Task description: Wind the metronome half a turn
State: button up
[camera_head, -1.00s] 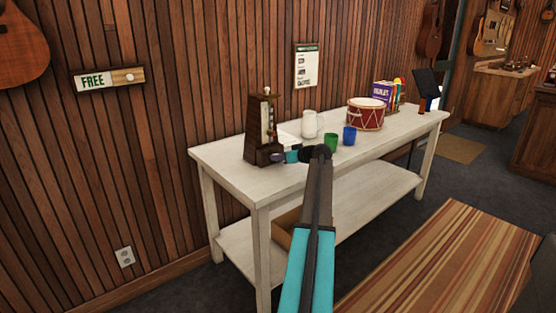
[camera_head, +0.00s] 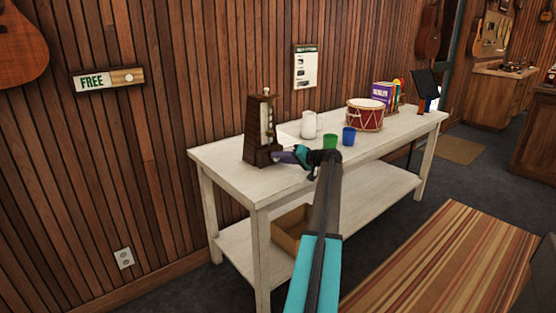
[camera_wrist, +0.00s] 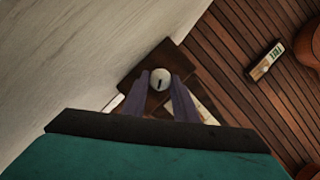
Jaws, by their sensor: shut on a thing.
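The metronome (camera_head: 260,130) is a dark brown wooden tower standing upright on the left part of the white table (camera_head: 222,158). My gripper (camera_head: 277,155) reaches in from the right and meets the metronome's lower right side. In the wrist view the metronome (camera_wrist: 140,62) fills the middle, and a round pale winding key (camera_wrist: 160,78) with a dark slot shows on it. The two purple-grey fingers of my gripper (camera_wrist: 160,84) stand on either side of this key and are shut on it. The fingertips' contact is partly hidden in the head view.
A white mug (camera_head: 309,124), a green cup (camera_head: 330,141) and a blue cup (camera_head: 349,136) stand right of the metronome, close behind my arm. A red drum (camera_head: 366,115) and books (camera_head: 385,96) stand farther right. A cardboard box (camera_head: 290,232) sits on the lower shelf.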

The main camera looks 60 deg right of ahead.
jog(key=shift+w+r+m, duration=0.2)
jog(key=shift+m, duration=0.1)
jog(key=o, duration=1)
jog(key=shift+s+f, duration=0.1)
jog(key=shift+s, duration=0.1)
jog(key=v, duration=1.3)
jog(key=shift+s, duration=0.35)
